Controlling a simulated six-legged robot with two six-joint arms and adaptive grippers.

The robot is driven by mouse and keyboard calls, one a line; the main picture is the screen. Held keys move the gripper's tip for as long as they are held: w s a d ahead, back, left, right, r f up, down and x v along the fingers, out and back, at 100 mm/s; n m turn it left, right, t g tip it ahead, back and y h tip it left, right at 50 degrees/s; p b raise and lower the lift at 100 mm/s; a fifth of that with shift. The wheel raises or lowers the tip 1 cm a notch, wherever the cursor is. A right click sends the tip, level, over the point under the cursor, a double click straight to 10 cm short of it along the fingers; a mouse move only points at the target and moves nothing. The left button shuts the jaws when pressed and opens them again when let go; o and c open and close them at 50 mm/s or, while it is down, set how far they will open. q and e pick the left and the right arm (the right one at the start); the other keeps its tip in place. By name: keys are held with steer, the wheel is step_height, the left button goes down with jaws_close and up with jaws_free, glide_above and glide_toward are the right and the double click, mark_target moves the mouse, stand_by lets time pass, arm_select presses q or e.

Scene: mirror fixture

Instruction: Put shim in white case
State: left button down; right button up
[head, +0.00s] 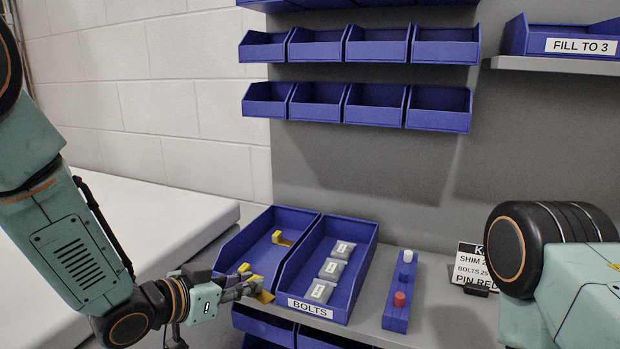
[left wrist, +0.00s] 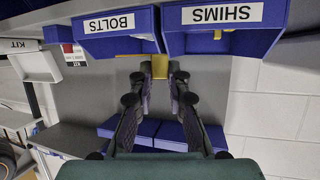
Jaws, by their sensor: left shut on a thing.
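My left gripper (head: 248,288) is at the front of the left blue bin (head: 229,252), shut on a yellow shim (head: 265,296). In the left wrist view the shim (left wrist: 159,66) shows between the fingertips (left wrist: 160,80), by the gap between the bins labelled BOLTS and SHIMS (left wrist: 225,42). Other yellow shims (head: 282,239) lie in the left bin. A white case-like box (left wrist: 38,66) with a KIT label shows at the left of the left wrist view. I do not see it in the head view. My right gripper is out of view.
The BOLTS bin (head: 351,288) holds several grey packets. A blue block (head: 398,315) with a white and a red pin stands right of it. A kit sign (head: 470,262) stands farther right. More blue bins hang above and sit below the shelf.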

arm_select(q)
steer(key=s+a+f+m+g+h, duration=0.1)
steer(key=s+a+f, duration=0.1)
steer(key=s, duration=0.4)
steer(key=s+a+f+m+g+h, duration=0.1)
steer(key=s+a+f+m, duration=0.1)
steer(key=s, duration=0.5)
steer(key=shift+s+a+f+g+h, duration=0.2)
steer(key=shift+a+f+g+h, duration=0.25)
steer(key=shift+a, duration=0.75)
steer(key=shift+f, duration=0.15)
